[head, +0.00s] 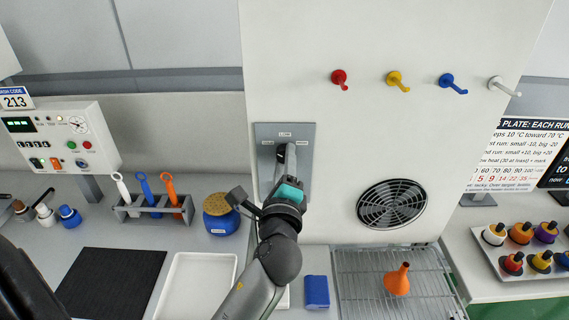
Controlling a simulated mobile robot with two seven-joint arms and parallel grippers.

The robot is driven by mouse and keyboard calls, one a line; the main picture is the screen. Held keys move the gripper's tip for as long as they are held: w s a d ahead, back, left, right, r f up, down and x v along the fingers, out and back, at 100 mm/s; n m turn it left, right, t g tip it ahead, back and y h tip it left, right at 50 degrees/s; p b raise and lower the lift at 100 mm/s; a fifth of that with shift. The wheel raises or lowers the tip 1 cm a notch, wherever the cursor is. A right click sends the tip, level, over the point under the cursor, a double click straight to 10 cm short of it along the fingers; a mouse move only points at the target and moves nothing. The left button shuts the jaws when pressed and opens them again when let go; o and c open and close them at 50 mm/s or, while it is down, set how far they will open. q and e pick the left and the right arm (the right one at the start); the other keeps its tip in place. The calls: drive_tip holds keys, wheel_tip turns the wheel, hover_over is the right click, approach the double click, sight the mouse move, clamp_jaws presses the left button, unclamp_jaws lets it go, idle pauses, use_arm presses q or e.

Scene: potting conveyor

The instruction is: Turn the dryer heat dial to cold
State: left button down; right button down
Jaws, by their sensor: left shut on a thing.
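The dryer's grey dial panel (264,132) is on the front of the white cabinet. It carries small labels at left, top and right, too small to read surely. The dark dial (281,151) sits below the top label, mostly hidden by my gripper. My left gripper (288,160) reaches up from below, with a teal part on its wrist, and is shut on the dial. The dial's exact pointing is hidden. My right gripper is not in view.
A blue jar (221,215) stands close left of my arm. A blue block (317,291) lies right of it. Colored hooks are higher up.

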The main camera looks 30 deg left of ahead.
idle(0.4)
use_arm(q)
drive_tip(key=shift+c, duration=1.9)
unclamp_jaws()
